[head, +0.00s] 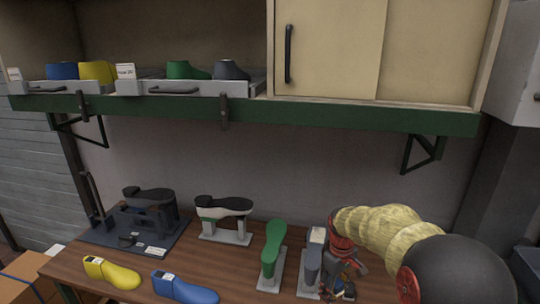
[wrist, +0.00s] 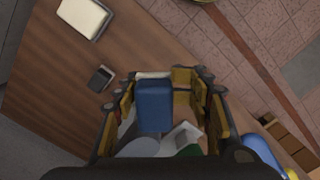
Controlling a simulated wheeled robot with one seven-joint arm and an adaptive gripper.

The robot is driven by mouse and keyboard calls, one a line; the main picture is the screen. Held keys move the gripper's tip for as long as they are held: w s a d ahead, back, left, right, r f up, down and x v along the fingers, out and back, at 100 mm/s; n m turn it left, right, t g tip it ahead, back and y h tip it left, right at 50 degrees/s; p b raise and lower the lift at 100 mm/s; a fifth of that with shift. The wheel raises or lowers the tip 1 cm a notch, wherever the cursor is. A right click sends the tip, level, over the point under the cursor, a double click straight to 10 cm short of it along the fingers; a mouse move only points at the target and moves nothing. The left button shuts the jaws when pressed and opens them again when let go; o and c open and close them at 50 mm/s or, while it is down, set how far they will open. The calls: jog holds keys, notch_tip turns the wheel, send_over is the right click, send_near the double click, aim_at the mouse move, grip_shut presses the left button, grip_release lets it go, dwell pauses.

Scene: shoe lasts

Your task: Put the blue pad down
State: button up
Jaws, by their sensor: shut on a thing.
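The blue pad (wrist: 155,105) shows in the wrist view as a small blue block between the fingers of my gripper (wrist: 172,88). My gripper is shut on it. In the head view my gripper (head: 338,282) is low over the right part of the table, beside the grey last (head: 311,265) on its stand. I cannot make out the pad in the head view; the gripper and arm crowd that spot. Whether the pad touches anything is unclear.
A green last (head: 273,245) and a black-soled last (head: 222,205) stand on supports. A yellow last (head: 112,273) and a blue last (head: 184,289) lie at the table's front. A dark fixture (head: 140,220) is at left. A shelf (head: 180,108) with trays hangs above.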

jog(key=s+f+m, duration=0.1)
jog(key=f+m, duration=0.1)
jog(key=f, duration=0.3)
jog(key=s+f+m+b, duration=0.1)
jog(key=f+m, duration=0.1)
jog(key=f, duration=0.2)
jog(key=s+a+f+m+b, duration=0.1)
jog(key=s+f+m, duration=0.1)
jog(key=f, duration=0.3)
jog(key=shift+a+f, duration=0.1)
jog(key=shift+f, duration=0.25)
